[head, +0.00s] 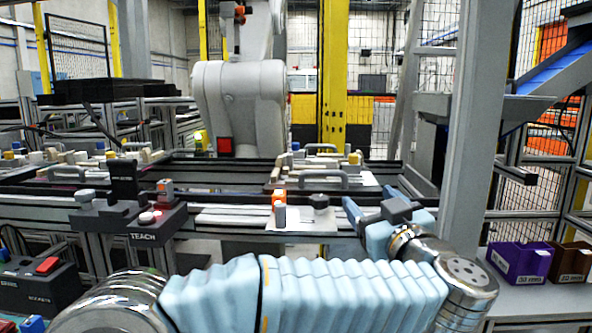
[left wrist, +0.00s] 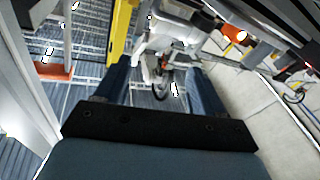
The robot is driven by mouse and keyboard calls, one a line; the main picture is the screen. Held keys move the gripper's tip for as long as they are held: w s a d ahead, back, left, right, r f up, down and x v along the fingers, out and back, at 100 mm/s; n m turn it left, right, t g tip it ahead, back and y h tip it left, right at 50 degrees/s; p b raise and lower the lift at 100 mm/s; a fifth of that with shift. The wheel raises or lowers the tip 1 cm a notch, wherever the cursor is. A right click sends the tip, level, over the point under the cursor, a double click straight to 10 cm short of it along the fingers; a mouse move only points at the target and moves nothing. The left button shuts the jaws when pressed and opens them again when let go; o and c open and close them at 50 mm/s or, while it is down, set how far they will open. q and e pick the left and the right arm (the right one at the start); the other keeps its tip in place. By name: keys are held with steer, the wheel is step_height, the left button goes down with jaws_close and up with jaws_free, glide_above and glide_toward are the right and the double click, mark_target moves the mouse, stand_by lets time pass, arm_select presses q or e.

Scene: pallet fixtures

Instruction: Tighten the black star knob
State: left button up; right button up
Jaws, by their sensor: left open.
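The black star knob (head: 319,201) stands on a short stem on a pale plate (head: 300,222) at the middle of the fixture bench in the head view. My left gripper (head: 370,198) is to the right of the knob and apart from it. Its blue fingers are spread, with nothing between them. In the left wrist view the open fingers (left wrist: 160,72) frame a grey machine and the floor behind. I cannot make out the knob there. My right gripper is in neither view.
An orange-topped block (head: 279,197) and a small grey cylinder (head: 280,216) stand left of the knob. A TEACH box (head: 143,222) is further left. A grey post (head: 468,130) rises right of my gripper. Purple (head: 520,262) and brown bins sit at far right.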

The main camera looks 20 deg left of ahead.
mark_target(319, 197)
arm_select(q)
step_height(319, 197, down, 3)
steer(key=s+a+g+y, duration=0.2)
steer(key=a+g, duration=0.1)
steer(key=x, duration=0.6)
steer(key=p+x, duration=0.1)
steer(key=x, duration=0.6)
steer(key=shift+w+d+f, duration=0.2)
steer(key=shift+w+f, duration=0.05)
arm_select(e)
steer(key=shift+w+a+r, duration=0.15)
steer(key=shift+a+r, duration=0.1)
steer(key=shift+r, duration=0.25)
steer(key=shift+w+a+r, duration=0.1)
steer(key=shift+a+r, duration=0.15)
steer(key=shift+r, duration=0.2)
arm_select(q)
steer(key=shift+c, duration=0.5)
steer(key=c, duration=0.9)
steer(key=shift+h, duration=0.3)
